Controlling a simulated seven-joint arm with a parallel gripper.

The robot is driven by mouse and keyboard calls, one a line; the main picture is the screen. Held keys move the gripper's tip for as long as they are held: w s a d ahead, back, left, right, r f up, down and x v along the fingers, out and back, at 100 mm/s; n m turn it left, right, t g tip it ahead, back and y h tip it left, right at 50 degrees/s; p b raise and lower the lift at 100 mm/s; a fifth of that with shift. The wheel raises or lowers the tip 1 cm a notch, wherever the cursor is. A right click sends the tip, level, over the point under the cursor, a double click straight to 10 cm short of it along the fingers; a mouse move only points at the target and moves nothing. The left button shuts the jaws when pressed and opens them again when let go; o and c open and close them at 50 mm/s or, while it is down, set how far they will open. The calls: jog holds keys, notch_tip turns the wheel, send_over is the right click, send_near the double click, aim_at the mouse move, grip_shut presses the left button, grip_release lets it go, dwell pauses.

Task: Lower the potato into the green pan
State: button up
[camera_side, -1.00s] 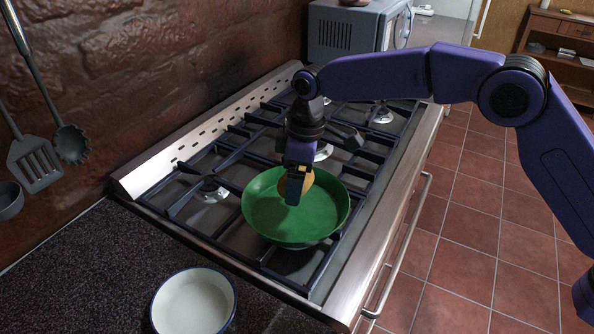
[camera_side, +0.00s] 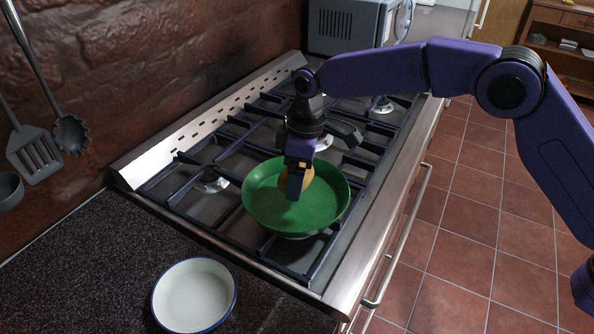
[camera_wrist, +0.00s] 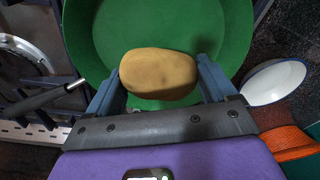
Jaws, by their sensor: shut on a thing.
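The green pan (camera_side: 325,205) sits on the front left part of the gas stove. My gripper (camera_side: 294,188) is over the pan, pointing down, and is shut on the tan potato (camera_side: 309,177). In the wrist view the potato (camera_wrist: 160,74) lies crosswise between the two fingers of my gripper (camera_wrist: 160,82), with the green pan (camera_wrist: 180,25) behind it. The potato is inside the pan's outline in both views. My fingers partly hide it in the side view, and I cannot tell whether it touches the pan's bottom.
A white bowl with a blue rim (camera_side: 195,296) stands on the dark counter (camera_side: 95,265) left of the stove. It also shows in the wrist view (camera_wrist: 273,82). Black stove grates (camera_side: 225,160) surround the pan. Utensils (camera_side: 50,150) hang on the brick wall.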

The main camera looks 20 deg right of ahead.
aim_at(308, 173)
jog(key=shift+f, duration=2.45)
dwell(1.4)
jog(key=o, duration=0.9)
notch_tip(308, 173, up, 17)
jog(key=d, duration=0.2)
jog(key=s+d+f, duration=0.3)
jog(key=s+d, duration=1.3)
jog(key=s, duration=0.1)
jog(key=s+d+f+m, duration=0.1)
jog(key=s+d+f, duration=0.3)
jog(key=s+d, duration=1.2)
jog(key=shift+s+d+f+h, duration=0.15)
jog(key=shift+s+d+h, duration=0.25)
jog(key=shift+s, duration=0.3)
